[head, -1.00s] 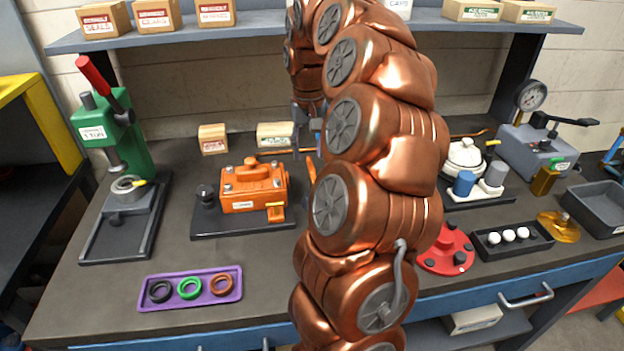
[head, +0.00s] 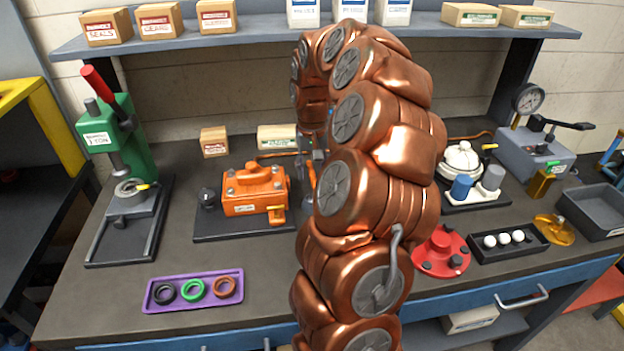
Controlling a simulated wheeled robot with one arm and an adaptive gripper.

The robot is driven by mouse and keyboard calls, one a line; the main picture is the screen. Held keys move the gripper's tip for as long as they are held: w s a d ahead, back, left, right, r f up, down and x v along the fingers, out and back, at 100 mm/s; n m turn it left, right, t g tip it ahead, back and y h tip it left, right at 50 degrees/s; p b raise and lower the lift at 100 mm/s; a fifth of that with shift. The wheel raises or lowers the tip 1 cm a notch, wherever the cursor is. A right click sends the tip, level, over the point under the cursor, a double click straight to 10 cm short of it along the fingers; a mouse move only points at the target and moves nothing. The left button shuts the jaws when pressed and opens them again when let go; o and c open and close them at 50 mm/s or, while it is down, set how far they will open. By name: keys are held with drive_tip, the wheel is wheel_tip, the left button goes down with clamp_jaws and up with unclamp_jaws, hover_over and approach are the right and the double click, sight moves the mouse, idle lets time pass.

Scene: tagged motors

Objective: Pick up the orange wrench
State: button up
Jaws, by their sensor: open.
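My gripper (head: 306,166) is low over the bench behind my copper arm, mostly hidden by it; only grey parts of it show, and its jaws are open. A thin orange bar (head: 276,155) lies just left of it, behind the orange motor; it may be part of the orange wrench, but its ends are hidden or too small to tell. Whether the gripper touches the bar cannot be seen. The orange motor (head: 254,190) sits on a dark plate to the left of my gripper.
A green press (head: 120,150) stands at left. A purple tray (head: 193,305) with rings lies in front. At right are a white pump (head: 463,157), a red flange (head: 441,251) and a black tray with white balls (head: 478,256). Boxes stand behind, below a shelf (head: 260,36).

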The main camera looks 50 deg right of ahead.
drive_tip(key=shift+f, duration=0.9)
drive_tip(key=shift+c, duration=0.2)
clamp_jaws()
